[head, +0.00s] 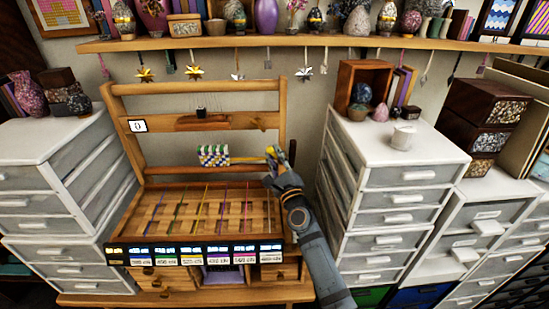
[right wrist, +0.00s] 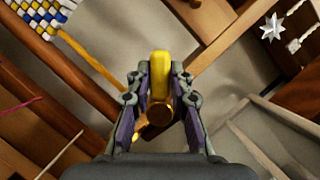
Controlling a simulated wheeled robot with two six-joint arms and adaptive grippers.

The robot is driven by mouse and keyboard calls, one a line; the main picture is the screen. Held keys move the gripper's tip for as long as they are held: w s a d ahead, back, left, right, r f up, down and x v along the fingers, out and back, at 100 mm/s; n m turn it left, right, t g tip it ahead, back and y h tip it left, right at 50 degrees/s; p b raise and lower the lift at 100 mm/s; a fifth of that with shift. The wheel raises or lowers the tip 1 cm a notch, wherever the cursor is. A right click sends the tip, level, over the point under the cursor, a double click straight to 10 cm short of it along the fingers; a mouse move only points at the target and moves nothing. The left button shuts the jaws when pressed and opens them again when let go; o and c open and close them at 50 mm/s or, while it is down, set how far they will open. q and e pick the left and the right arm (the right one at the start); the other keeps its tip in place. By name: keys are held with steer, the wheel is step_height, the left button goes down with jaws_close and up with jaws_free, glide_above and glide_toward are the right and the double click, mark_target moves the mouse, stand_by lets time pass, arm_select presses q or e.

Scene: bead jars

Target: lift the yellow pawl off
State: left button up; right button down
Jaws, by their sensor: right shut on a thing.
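The yellow pawl (right wrist: 160,66) is upright between the fingers of my right gripper (right wrist: 160,100) in the right wrist view. A round brown wooden end (right wrist: 158,112) shows just below it, also between the fingers. In the head view the right gripper (head: 271,166) is at the right post of the wooden loom frame (head: 110,105), with a bit of yellow at its tip. The gripper is shut on the pawl; whether the pawl still touches the frame I cannot tell. My left gripper is not in view.
A checkered bead strip (head: 213,155) hangs left of the gripper, with a yellow strand (head: 245,160) running from it. White drawer units (head: 400,172) stand close on the right. Silver and gold stars hang under the shelf (head: 300,42) above.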

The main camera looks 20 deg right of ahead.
steer(key=shift+f, duration=0.15)
steer(key=c, duration=1.2)
jaws_free()
steer(key=shift+r, duration=0.2)
